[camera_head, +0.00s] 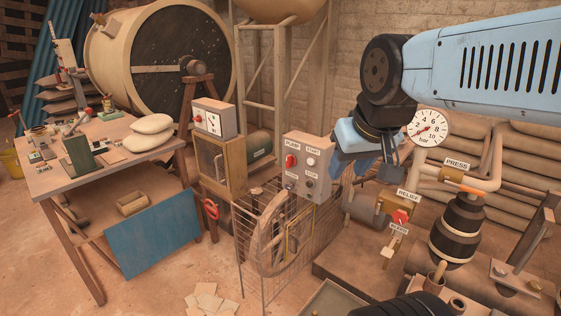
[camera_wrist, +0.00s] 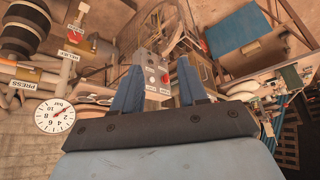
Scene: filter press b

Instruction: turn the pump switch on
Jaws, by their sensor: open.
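The grey control box (camera_head: 308,172) stands at the middle of the head view, with labels PUMP and START on its face. The red pump switch (camera_head: 290,161) sits under the PUMP label, at the upper left of the box. A pale START button (camera_head: 311,162) is beside it. My gripper (camera_head: 365,166) is open and empty, to the right of the box and apart from it. In the wrist view the box (camera_wrist: 153,70) shows between the two blue fingers, and the red switch (camera_wrist: 165,78) lies near the right finger. The switch's exact angle is too small to tell.
A wire mesh guard (camera_head: 262,285) around a wheel stands below the box. A wooden cabinet (camera_head: 222,165) carries a second box (camera_head: 213,118) with a dial. A pressure gauge (camera_head: 428,128), pipes and a red relief handle (camera_head: 400,217) are to the right. A cluttered table (camera_head: 80,178) stands left.

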